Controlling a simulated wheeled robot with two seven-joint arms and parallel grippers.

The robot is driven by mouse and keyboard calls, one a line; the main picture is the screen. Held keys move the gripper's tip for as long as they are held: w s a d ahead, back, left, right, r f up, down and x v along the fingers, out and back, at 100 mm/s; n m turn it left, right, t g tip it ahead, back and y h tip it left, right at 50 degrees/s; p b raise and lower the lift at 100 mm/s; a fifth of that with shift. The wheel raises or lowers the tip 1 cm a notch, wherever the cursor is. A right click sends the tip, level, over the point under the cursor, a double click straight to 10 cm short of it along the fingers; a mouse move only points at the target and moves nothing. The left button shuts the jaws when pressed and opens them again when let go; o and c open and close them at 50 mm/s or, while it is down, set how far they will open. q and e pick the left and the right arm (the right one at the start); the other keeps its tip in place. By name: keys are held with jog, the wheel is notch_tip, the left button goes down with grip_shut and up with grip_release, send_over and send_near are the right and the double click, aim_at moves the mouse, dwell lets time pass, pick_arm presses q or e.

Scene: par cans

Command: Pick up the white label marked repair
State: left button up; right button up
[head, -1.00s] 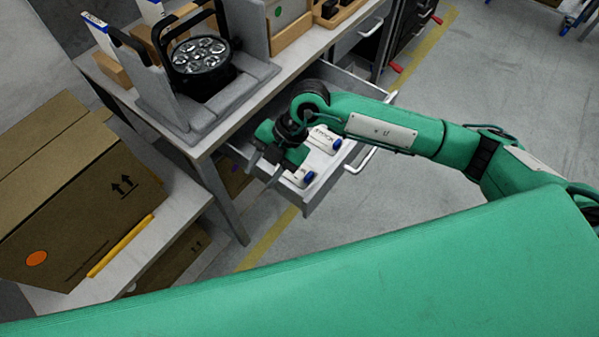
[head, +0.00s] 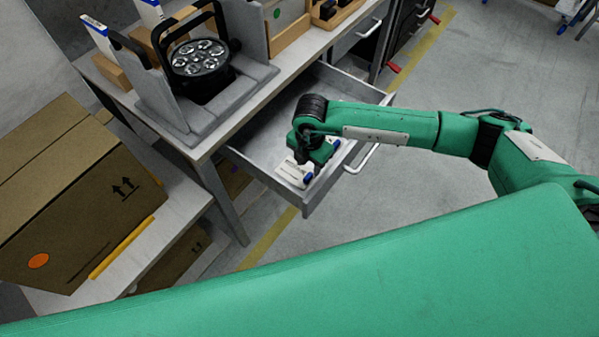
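White labels with blue ends lie in the open drawer (head: 255,150) under the bench. One white label (head: 292,173) shows below and left of my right gripper; another label (head: 334,145) is partly covered by the gripper. The print on them is too small to read. My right gripper (head: 304,162) is over the drawer, right above the labels. Its fingers point down and are mostly hidden, so I cannot tell whether they are open or touching a label. My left gripper is not in view.
The drawer's front with its handle (head: 362,160) stands out over the floor. A black par can (head: 201,62) sits in a grey cradle (head: 190,120) on the bench. A cardboard box (head: 80,195) stands at the left. Open floor lies to the right.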

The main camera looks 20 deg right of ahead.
aim_at(308, 176)
jog(key=shift+f, duration=0.4)
notch_tip(308, 176, down, 4)
jog(key=shift+s+r+p, duration=0.1)
jog(key=shift+r+p, duration=0.1)
jog(key=shift+p, duration=0.35)
jog(key=shift+f, duration=0.4)
jog(key=c, duration=0.7)
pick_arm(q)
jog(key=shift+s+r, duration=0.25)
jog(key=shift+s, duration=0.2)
pick_arm(e)
grip_shut()
